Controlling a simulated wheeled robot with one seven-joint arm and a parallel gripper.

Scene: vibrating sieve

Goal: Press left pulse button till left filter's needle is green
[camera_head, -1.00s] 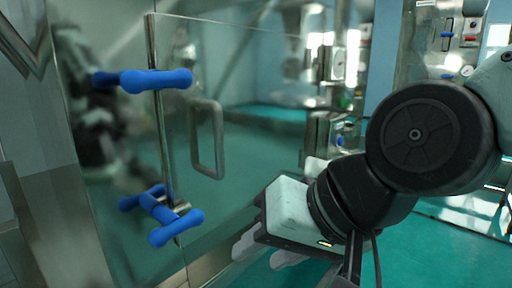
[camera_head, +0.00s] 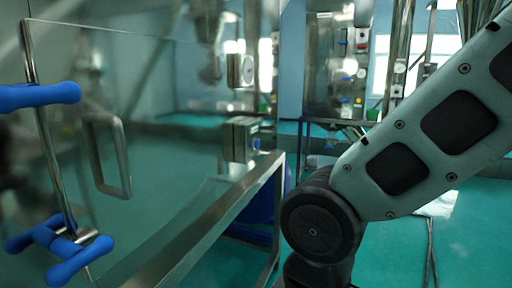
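A round white-faced gauge (camera_head: 248,70) shows just right of the glass door's far edge. Its needle and colour bands are too small to read. Below it is a small grey metal box (camera_head: 240,140) with a blue knob or button (camera_head: 256,143) on its right side. I cannot tell whether these are the filter gauge and pulse button. Further back, a steel panel (camera_head: 348,62) carries small blue and red controls and another small gauge (camera_head: 361,73). My gripper is out of view; only my arm shows, at the right, its lower joint cut off by the bottom edge.
A glass door (camera_head: 165,110) with a metal handle (camera_head: 101,155) and blue clamp knobs (camera_head: 80,258) fills the left. A steel frame rail (camera_head: 205,222) runs along its bottom. Green floor (camera_head: 385,260) is open around my arm at the lower right.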

